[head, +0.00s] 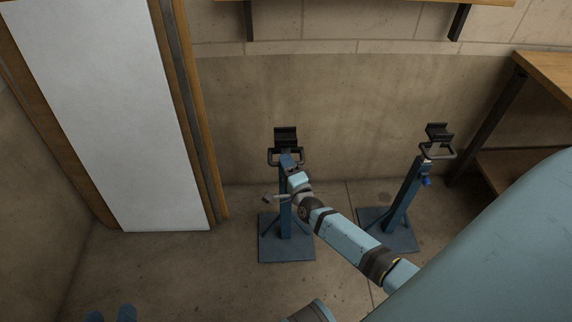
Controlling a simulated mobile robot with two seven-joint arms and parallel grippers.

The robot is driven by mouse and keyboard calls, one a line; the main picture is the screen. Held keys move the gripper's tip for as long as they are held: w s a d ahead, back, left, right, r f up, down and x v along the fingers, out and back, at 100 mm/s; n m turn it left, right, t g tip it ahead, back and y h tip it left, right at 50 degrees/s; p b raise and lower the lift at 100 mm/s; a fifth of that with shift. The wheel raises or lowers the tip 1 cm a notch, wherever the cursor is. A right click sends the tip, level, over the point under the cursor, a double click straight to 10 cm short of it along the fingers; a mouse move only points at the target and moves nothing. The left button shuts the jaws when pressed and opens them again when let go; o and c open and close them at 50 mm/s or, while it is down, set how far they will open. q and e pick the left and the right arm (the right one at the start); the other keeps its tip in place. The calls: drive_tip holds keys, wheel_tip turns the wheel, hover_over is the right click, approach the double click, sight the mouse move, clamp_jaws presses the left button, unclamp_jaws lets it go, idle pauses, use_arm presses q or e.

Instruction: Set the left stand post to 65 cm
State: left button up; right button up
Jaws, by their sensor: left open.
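The left stand (286,222) is a blue post on a square base, with a black cradle (286,136) and a dark handle loop (271,158) on top. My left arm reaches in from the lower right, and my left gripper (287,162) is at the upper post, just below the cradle. Its jaws are open; they are small, and I cannot tell whether they touch the post or loop. A small pale part with a dark tip (267,199) sticks out left of the post. The height scale is not readable. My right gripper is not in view.
A second blue stand (400,197) with a black cradle stands to the right. A wooden bench (548,75) is at the right. Floor is clear left of the left stand.

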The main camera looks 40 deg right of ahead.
drive_tip(key=shift+s, duration=0.25)
use_arm(q)
drive_tip(key=shift+s+a+f+g+y+p, duration=0.25)
drive_tip(key=shift+a+f+g+p, duration=0.1)
drive_tip(key=shift+f, duration=0.35)
drive_tip(key=shift+s+a+f+g+y+p, duration=0.25)
drive_tip(key=shift+a+f+g+p, duration=0.1)
drive_tip(key=shift+f, duration=0.3)
drive_tip(key=shift+s+a+f+g+y+p, duration=0.25)
drive_tip(key=shift+f+g+p, duration=0.1)
drive_tip(key=shift+f, duration=0.35)
use_arm(e)
drive_tip(key=v, duration=1.3)
drive_tip(key=shift+s, duration=0.15)
use_arm(q)
drive_tip(key=shift+w+r, duration=0.1)
drive_tip(key=shift+r, duration=0.1)
use_arm(e)
drive_tip(key=shift+a+f, duration=0.1)
